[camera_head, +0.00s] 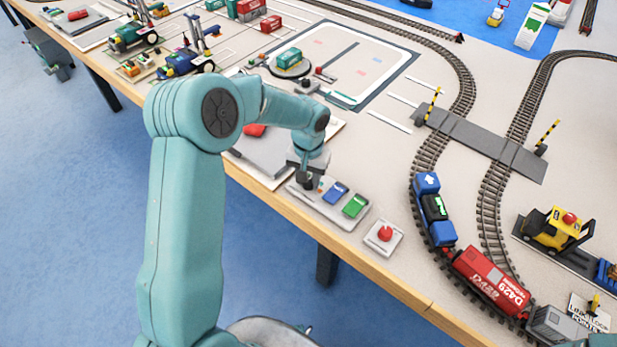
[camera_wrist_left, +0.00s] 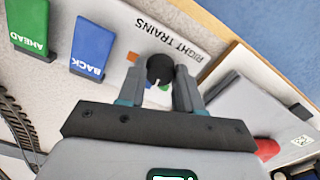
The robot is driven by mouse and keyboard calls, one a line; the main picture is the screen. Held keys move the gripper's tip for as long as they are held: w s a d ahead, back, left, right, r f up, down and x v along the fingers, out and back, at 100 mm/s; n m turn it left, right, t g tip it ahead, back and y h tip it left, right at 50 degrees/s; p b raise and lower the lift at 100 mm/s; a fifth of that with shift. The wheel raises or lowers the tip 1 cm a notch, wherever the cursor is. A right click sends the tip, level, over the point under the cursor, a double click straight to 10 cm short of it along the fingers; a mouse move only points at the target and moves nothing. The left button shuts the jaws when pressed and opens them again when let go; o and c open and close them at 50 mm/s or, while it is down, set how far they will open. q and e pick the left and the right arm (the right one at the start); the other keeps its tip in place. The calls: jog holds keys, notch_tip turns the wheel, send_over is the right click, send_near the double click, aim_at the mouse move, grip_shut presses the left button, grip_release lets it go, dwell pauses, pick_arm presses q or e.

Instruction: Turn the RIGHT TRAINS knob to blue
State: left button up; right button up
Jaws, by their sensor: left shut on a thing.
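The RIGHT TRAINS panel (camera_head: 325,208) lies near the table's front edge, with its label (camera_wrist_left: 172,42) readable in the left wrist view. Its black round knob (camera_wrist_left: 160,67) sits between the fingers of my left gripper (camera_wrist_left: 159,78), which is shut on it. An orange mark (camera_wrist_left: 132,57) shows beside the knob. Which mark the knob points to I cannot tell. In the head view my left gripper (camera_head: 307,178) reaches down onto the panel's left end and mostly hides the knob. My right gripper is out of view.
On the same panel are a blue BACK button (camera_wrist_left: 91,46) and a green AHEAD button (camera_wrist_left: 28,25). A red push button (camera_head: 385,233) stands just right. A grey panel with a red button (camera_wrist_left: 266,149) lies close to the gripper's other side. Train tracks (camera_head: 430,150) run further right.

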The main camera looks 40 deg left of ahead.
pick_arm(q)
jog(key=shift+m, duration=0.8)
jog(key=o, duration=1)
jog(key=shift+o, duration=0.2)
notch_tip(320, 180, up, 16)
jog(key=shift+r, duration=0.15)
